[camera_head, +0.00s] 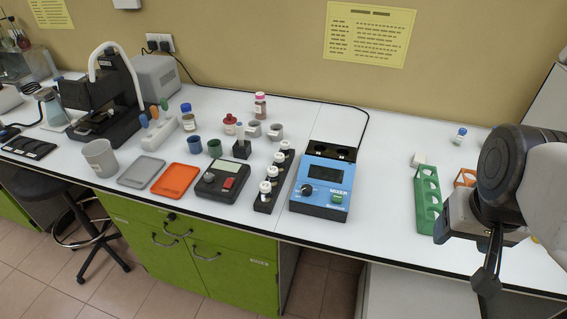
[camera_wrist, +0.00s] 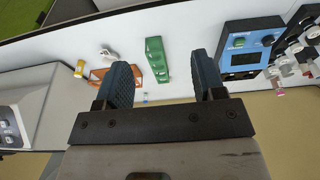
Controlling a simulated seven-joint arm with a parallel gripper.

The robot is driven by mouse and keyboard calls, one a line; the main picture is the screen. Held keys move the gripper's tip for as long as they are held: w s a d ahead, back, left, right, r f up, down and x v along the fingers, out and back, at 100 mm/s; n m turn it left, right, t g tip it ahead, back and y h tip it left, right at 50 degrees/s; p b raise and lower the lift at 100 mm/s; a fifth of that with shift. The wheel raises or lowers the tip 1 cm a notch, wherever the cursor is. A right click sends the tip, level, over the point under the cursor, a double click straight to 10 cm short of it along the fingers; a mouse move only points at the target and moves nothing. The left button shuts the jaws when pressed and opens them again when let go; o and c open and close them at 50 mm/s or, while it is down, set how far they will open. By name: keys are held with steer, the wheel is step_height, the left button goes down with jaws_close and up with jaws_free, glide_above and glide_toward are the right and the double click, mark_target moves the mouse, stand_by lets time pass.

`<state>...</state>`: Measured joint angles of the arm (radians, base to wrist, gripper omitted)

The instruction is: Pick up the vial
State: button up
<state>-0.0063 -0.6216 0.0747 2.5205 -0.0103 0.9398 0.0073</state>
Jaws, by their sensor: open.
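A small clear vial with a blue cap (camera_head: 459,135) stands at the back of the bench on the right, left of my arm. A small blue-and-white thing in the wrist view (camera_wrist: 145,97), between my fingers, may be the same vial. Several white-capped vials (camera_head: 265,187) stand in a black rack (camera_head: 262,207) left of the blue mixer (camera_head: 323,188). My gripper (camera_head: 488,262) is at the right, above the front of the bench. In the wrist view my gripper (camera_wrist: 162,74) is open, its two dark fingers wide apart with nothing held.
A green rack (camera_head: 428,200) stands just left of my gripper, with an orange rack (camera_head: 465,178) partly hidden behind my arm. A small white block (camera_head: 418,159) lies behind the green rack. The bench between mixer and green rack is clear.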

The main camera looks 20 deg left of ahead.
steer(key=w+a+n, duration=0.4)
steer(key=w+a, duration=0.3)
steer(key=w, duration=0.2)
steer(key=n+g, duration=0.3)
steer(key=n, duration=0.6)
glide_above(264, 186)
steer(key=f, duration=1.3)
steer(key=shift+d+f, duration=0.15)
steer(key=shift+d, duration=0.1)
steer(key=shift+a+f+n, duration=0.1)
steer(key=shift+a+n, duration=0.15)
steer(key=shift+n, duration=0.05)
steer(key=shift+f, duration=0.15)
steer(key=shift+f, duration=1.15)
steer(key=shift+f, duration=0.15)
